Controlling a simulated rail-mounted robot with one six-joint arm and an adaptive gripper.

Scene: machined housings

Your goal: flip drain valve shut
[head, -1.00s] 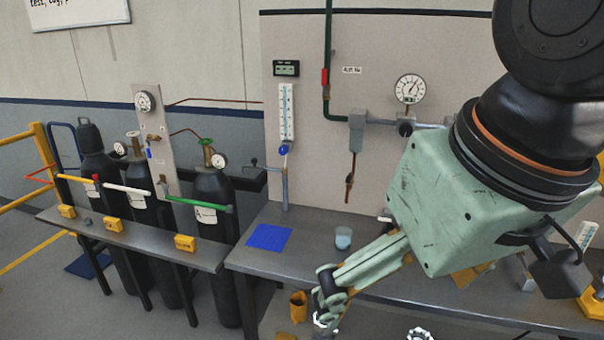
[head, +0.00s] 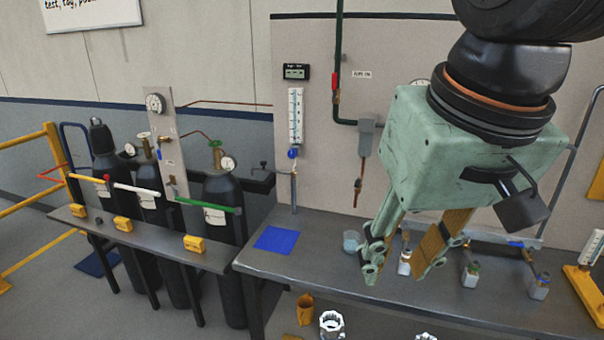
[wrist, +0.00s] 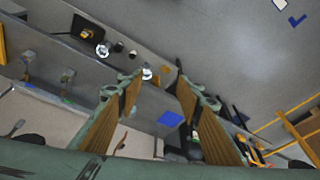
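A copper drop pipe with a small dark valve (head: 358,187) hangs below a grey block (head: 366,135) on the back panel in the head view. It looks like the drain valve, but its lever position is too small to tell. My gripper (head: 398,272) is in front of the bench, right of and below that valve and apart from it. Its two tan-padded fingers point down and stand apart with nothing between them. In the wrist view my gripper (wrist: 158,92) also shows a wide empty gap. I cannot make out the valve clearly there.
A beaker (head: 351,241) stands on the bench beside my left finger. A blue mat (head: 276,238) lies further left. Small bottles (head: 470,274) stand to the right. Black gas cylinders (head: 224,250) stand at the left. A white fitting (head: 332,324) sits low in front.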

